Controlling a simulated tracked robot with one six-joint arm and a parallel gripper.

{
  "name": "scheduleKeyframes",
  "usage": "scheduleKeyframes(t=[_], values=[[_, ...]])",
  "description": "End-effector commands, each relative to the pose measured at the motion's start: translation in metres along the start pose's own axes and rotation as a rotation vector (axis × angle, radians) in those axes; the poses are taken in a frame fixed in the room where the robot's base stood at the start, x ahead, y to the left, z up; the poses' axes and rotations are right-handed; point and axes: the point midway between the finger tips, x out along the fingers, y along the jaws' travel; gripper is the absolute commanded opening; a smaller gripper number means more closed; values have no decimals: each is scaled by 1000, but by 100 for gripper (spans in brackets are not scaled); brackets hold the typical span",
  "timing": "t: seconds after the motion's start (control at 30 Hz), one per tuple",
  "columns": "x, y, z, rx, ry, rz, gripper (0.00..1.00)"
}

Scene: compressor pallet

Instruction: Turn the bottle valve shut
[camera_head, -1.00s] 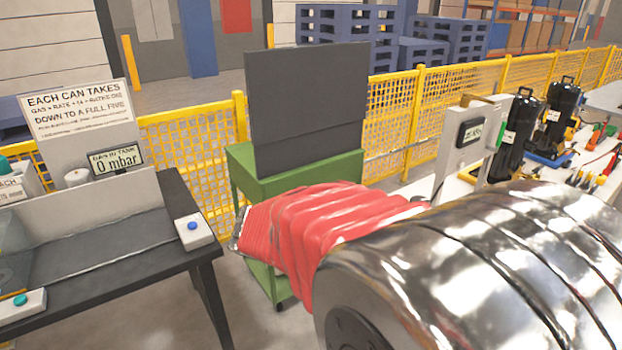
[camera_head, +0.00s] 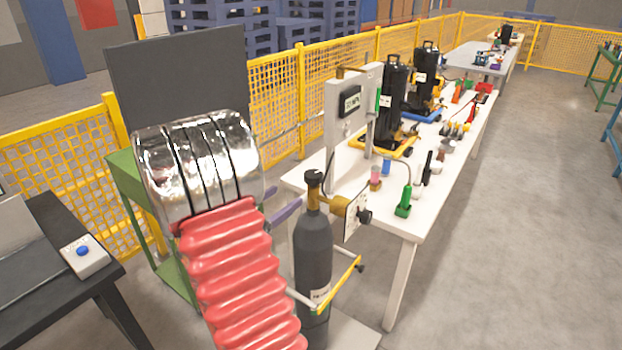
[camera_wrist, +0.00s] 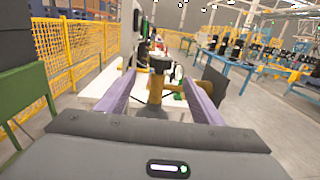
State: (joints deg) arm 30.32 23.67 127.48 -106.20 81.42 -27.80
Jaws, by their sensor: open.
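The dark gas bottle (camera_head: 313,252) stands upright in front of the white workbench. Its valve has a black knob (camera_head: 314,178) on a brass neck (camera_head: 313,196), with a brass regulator (camera_head: 347,207) to the right. In the wrist view the black knob (camera_wrist: 160,64) and brass body (camera_wrist: 155,90) appear between the two purple fingers of my gripper (camera_wrist: 158,77). The fingers are open, one on each side, with visible gaps. I cannot tell how far they reach along the valve. In the head view a purple finger shows just left of the bottle neck; my arm hides the rest.
A gauge panel (camera_head: 350,120) stands on the white bench (camera_head: 402,218), behind the bottle. A yellow-barred holder (camera_head: 340,285) sits around the bottle's lower part. A green cart (camera_head: 130,185) with a dark board is left. Open floor (camera_head: 520,220) lies right.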

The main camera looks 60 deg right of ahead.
Motion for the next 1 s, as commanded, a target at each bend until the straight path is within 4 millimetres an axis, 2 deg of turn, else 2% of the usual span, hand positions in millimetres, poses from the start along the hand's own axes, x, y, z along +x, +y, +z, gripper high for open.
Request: scheduleKeyframes(t=[0.27, 0.47, 1.0], values=[[1, 0, 0, 3, 2, -2, 61], [13, -1, 0, 4, 3, -4, 61], [90, -2, -1, 4, 3, -5, 61]])
